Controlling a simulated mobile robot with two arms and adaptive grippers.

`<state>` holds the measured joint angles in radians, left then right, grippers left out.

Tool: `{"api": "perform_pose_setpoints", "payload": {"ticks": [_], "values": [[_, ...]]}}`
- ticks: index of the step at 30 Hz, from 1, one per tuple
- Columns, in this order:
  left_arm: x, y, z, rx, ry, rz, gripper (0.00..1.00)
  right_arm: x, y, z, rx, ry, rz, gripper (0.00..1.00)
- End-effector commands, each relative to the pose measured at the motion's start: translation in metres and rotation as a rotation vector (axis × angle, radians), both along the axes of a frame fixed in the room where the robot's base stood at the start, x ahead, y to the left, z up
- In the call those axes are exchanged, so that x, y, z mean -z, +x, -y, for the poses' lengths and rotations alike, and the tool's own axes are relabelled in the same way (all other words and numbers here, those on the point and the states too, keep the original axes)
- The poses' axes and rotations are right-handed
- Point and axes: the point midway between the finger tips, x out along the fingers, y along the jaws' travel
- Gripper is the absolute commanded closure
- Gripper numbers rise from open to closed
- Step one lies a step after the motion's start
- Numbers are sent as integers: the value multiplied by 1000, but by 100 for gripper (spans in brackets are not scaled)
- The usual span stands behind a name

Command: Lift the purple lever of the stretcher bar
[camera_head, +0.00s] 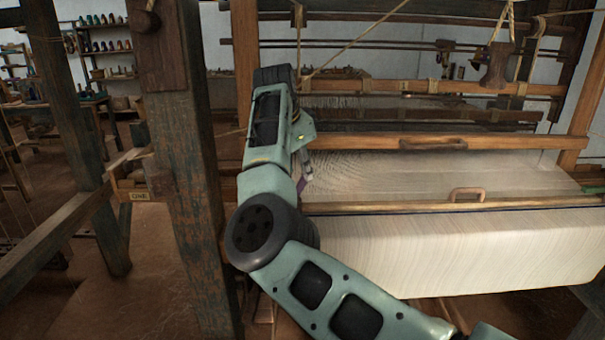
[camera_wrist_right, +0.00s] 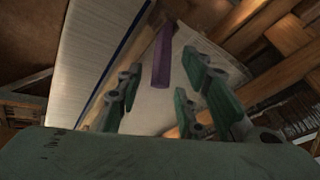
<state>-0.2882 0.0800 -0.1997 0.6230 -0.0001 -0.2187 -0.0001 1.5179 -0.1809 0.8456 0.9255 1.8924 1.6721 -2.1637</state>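The purple lever (camera_wrist_right: 162,56) shows in the right wrist view, lying between the spread green fingers of my right gripper (camera_wrist_right: 164,98). The fingers are open and I see no contact with the lever. In the head view only a small piece of the purple lever (camera_head: 301,186) shows, beside my right gripper (camera_head: 306,166), which is partly hidden by its own arm. A long pale wooden bar (camera_head: 400,207) crosses the cloth near the lever; I cannot tell if the lever joins it. My left gripper is out of view.
White cloth (camera_head: 450,250) hangs over the loom's front, with a wooden handle (camera_head: 467,193) above it. The loom's batten (camera_head: 510,142) spans behind. A thick worn post (camera_head: 190,170) stands left of my right arm. Warp threads and hanging cords fill the space behind.

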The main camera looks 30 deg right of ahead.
Motion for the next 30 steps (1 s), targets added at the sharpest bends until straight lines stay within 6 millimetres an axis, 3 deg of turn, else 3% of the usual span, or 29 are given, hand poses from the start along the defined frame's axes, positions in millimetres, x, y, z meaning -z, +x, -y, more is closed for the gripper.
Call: {"api": "perform_pose_setpoints", "payload": {"ticks": [3,7,11,16,20,30], "values": [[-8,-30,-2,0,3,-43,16,17,4,8,2,-1,-4,65],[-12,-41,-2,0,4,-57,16,32,8,15,0,-1,-2,65],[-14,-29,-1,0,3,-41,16,41,10,18,1,-1,-1,65],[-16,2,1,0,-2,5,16,44,11,19,1,-1,1,65],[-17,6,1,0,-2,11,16,44,11,19,1,-1,1,66],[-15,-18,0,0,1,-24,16,44,11,19,1,-1,1,96]]}}
